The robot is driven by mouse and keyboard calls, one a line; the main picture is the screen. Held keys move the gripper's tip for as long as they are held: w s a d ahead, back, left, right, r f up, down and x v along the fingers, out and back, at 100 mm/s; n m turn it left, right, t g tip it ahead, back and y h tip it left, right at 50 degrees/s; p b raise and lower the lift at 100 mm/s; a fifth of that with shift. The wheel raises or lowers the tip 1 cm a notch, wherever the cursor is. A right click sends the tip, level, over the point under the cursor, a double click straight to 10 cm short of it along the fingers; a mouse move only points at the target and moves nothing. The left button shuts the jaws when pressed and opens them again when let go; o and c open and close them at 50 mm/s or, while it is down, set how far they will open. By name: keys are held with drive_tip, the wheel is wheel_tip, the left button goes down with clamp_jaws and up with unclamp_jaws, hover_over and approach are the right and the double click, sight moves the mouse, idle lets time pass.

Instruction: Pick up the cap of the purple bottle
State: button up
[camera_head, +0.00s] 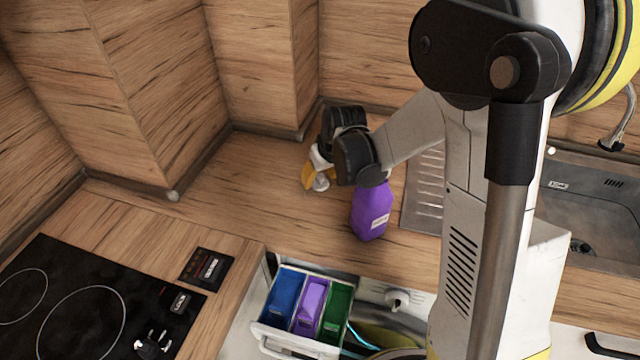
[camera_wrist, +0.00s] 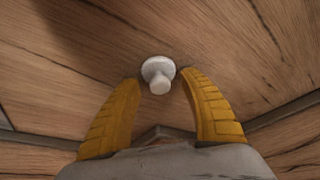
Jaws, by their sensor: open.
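The purple bottle (camera_head: 370,213) stands upright on the wooden counter, with a pale label on its side; its top is hidden behind my arm. A small grey-white cap (camera_wrist: 158,73) with a flat round flange and a narrower knob shows in the wrist view, just beyond and between my fingertips. It also shows in the head view (camera_head: 321,184), left of the bottle. My gripper (camera_wrist: 161,80) has its two yellow fingers open, one to each side of the cap, with nothing clamped. In the head view my gripper (camera_head: 317,177) is low over the counter, partly hidden by its wrist.
An open drawer holds blue (camera_head: 285,296), purple (camera_head: 311,303) and green (camera_head: 335,310) containers below the counter's front edge. A black cooktop (camera_head: 75,310) is at left, a metal sink (camera_head: 590,205) at right. The counter left of my gripper is clear, with wooden walls behind.

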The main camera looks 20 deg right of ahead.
drive_tip(key=shift+c, duration=0.6)
drive_tip(key=c, duration=0.9)
